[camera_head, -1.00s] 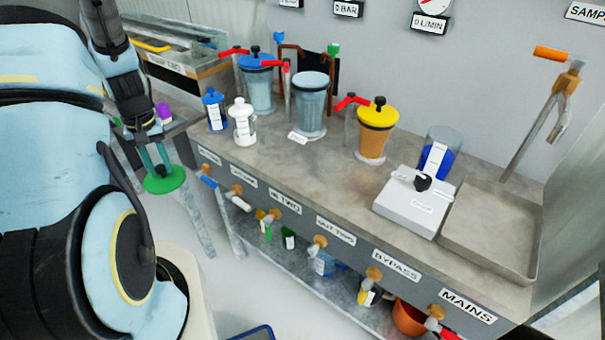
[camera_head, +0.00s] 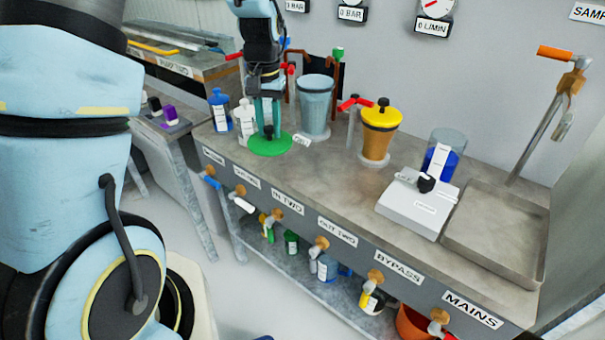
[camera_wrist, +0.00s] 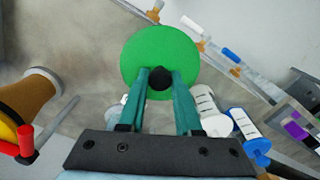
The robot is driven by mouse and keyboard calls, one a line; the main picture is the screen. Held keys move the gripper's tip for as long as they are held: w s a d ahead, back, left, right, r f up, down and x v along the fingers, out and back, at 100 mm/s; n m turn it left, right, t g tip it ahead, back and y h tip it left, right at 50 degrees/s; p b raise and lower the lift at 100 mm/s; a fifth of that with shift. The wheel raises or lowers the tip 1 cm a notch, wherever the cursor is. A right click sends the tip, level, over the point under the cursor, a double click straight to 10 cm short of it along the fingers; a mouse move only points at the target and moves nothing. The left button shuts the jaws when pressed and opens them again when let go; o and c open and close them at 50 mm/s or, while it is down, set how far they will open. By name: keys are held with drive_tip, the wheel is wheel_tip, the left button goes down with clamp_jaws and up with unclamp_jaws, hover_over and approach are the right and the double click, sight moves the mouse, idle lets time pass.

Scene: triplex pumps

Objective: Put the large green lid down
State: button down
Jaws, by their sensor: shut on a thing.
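The large green lid (camera_head: 270,145) is a flat round disc with a black knob on top. My gripper (camera_head: 267,129) is shut on the lid's black knob, with its fingers pointing down. In the wrist view the green lid (camera_wrist: 158,52) shows beyond my gripper (camera_wrist: 160,80), with the knob between the fingertips.
White (camera_head: 245,117) and blue (camera_head: 220,110) bottles stand just left of the lid. A clear vessel (camera_head: 315,105) stands behind right, and an orange vessel with a yellow lid (camera_head: 378,130) farther right. A white scale (camera_head: 415,210) and a metal tray (camera_head: 495,235) fill the right end. Bare bench lies between.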

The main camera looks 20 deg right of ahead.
drive_tip(key=s+d+r+m, duration=0.2)
drive_tip(key=s+d+r, duration=0.1)
drive_tip(key=s+d, duration=0.25)
drive_tip(key=f, duration=0.2)
drive_tip(key=d+f, duration=0.1)
drive_tip(key=f, duration=0.2)
drive_tip(key=shift+w+p, duration=0.15)
drive_tip(key=shift+p, duration=0.15)
drive_tip(key=shift+f+p, duration=0.35)
drive_tip(key=shift+f, duration=1.9)
drive_tip(key=shift+f, duration=0.1)
drive_tip(key=c, duration=0.6)
unclamp_jaws()
